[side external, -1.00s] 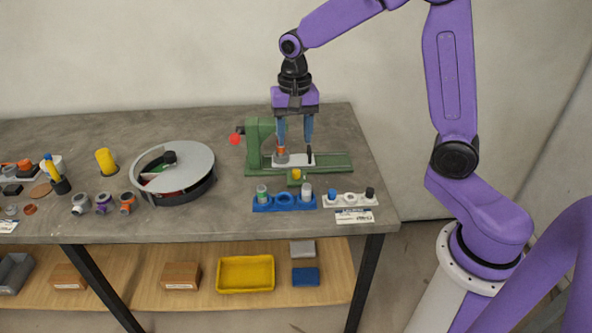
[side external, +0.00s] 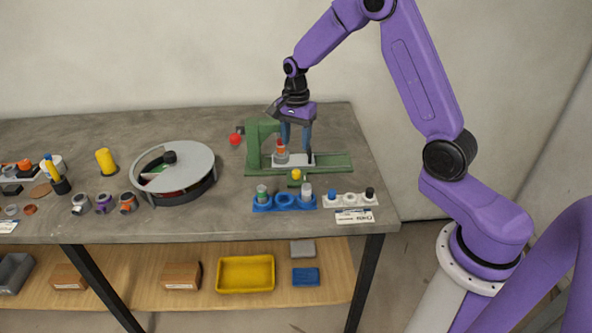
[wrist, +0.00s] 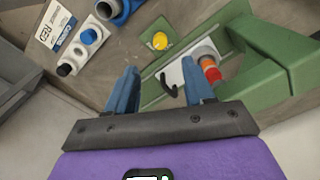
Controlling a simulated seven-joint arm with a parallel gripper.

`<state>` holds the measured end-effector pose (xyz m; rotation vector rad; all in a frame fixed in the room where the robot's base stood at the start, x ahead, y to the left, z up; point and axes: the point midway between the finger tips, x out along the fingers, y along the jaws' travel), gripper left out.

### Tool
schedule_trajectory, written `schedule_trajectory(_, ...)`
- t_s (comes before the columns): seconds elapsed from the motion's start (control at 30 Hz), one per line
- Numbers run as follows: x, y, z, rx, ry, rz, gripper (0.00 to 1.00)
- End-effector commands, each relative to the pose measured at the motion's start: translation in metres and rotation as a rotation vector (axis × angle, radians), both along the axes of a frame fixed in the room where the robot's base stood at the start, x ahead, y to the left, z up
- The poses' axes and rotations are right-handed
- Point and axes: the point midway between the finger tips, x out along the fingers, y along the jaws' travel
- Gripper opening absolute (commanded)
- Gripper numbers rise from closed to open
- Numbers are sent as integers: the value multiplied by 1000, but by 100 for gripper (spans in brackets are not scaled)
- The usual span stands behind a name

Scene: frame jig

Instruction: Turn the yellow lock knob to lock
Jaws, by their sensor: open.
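The yellow lock knob (side external: 296,175) sits on a green tab at the front edge of the green frame jig (side external: 330,163). In the wrist view the knob (wrist: 160,41) is beyond my fingertips, with clear space between them. My gripper (side external: 296,142) is open and tilted above the jig bed, behind the knob; it also shows in the wrist view (wrist: 160,75). A grey cylinder with an orange-red top (side external: 281,152) stands on the jig's white plate, near my left finger. It also shows in the wrist view (wrist: 209,66), beyond the right-hand finger. The knob's lock position is hard to tell.
A blue holder (side external: 284,203) and a white holder (side external: 350,201) with small parts stand in front of the jig. A red ball handle (side external: 235,139) sticks out left of the jig. A round grey-lidded turntable (side external: 190,160) stands further left. A black hook (wrist: 168,86) rises from the plate.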

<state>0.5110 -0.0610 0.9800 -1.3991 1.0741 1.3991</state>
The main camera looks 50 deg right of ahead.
Motion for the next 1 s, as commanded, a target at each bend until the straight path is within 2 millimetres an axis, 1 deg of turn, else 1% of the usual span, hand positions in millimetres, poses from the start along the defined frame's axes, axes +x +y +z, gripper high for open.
schedule_trajectory(0.03,-1,0,-11,0,6,-1,53)
schedule_trajectory(0.2,-1,0,-43,0,6,1,53)
schedule_trajectory(0.4,-1,0,-79,1,5,1,53)
schedule_trajectory(0.5,-1,0,-92,0,3,0,53)
schedule_trajectory(0.7,0,0,-109,0,1,0,53)
schedule_trajectory(1.0,0,0,-112,0,-1,0,53)
